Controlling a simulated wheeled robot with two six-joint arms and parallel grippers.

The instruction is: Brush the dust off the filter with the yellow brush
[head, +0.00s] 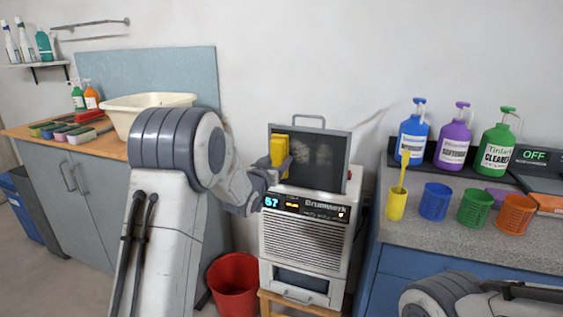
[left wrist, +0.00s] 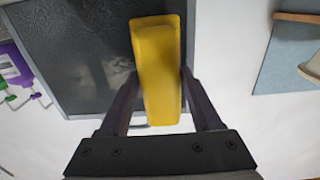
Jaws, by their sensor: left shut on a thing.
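The filter (head: 325,157) is a dark framed panel with a handle on top, standing upright in the top of the white Brunnwerk machine (head: 304,236). In the left wrist view the brush (left wrist: 158,70) sits between both fingers, in front of the dark filter face (left wrist: 85,50). I cannot tell whether the bristles touch the filter. My right gripper is out of view.
A red bucket (head: 234,284) stands on the floor left of the machine. On the right counter (head: 420,228) are coloured cups, with a yellow-handled tool in the yellow cup (head: 396,205), and several cleaner bottles (head: 453,138) behind. A cream basin (head: 128,107) sits on the left counter.

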